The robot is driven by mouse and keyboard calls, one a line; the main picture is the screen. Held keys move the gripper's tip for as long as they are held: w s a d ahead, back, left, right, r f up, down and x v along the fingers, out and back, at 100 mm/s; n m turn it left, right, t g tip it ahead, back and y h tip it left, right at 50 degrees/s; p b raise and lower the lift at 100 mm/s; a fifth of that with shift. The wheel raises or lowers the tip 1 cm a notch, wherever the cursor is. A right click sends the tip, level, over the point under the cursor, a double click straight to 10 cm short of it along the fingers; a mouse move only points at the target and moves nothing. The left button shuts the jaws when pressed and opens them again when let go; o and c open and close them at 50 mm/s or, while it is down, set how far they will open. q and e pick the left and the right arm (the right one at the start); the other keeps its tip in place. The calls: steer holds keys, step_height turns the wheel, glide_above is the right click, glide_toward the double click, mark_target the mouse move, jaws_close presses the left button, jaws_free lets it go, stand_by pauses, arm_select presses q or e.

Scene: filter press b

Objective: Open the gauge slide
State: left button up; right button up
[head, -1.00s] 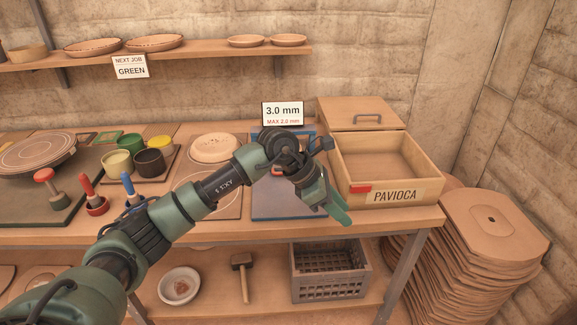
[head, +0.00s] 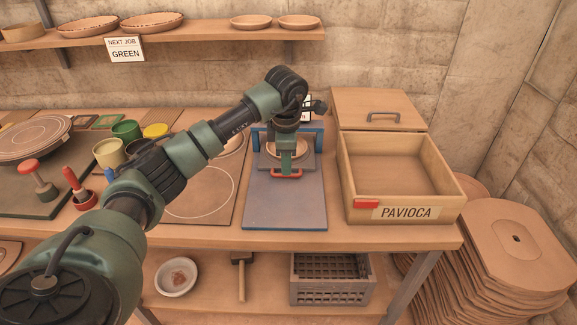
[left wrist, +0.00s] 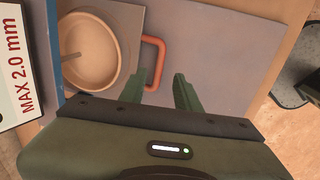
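The gauge (head: 284,208) is a blue-grey board with a blue upright frame at its back. A grey slide plate (head: 306,160) lies on it, carrying a round clay dish (left wrist: 90,55), with a red loop handle (head: 287,175) at its front. My left gripper (head: 287,162) hangs over the handle and partly hides slide and dish. In the left wrist view its two fingers (left wrist: 168,88) are apart, with nothing held. The red handle (left wrist: 158,62) shows close by the left finger; I cannot tell if they touch. My right gripper is not in view.
A wooden PAVIOCA box (head: 405,212) stands right of the gauge, a lidded box (head: 375,115) behind it. A sign (left wrist: 15,70) reading MAX 2.0 mm stands behind the gauge. The board front is clear.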

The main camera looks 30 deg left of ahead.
arm_select(q)
steer(key=f, duration=0.2)
steer(key=shift+w+f, duration=0.35)
steer(key=shift+f, duration=0.05)
steer(key=shift+w+a+f, duration=0.1)
steer(key=shift+a+f, duration=0.05)
steer(key=shift+f, duration=0.4)
jaws_close()
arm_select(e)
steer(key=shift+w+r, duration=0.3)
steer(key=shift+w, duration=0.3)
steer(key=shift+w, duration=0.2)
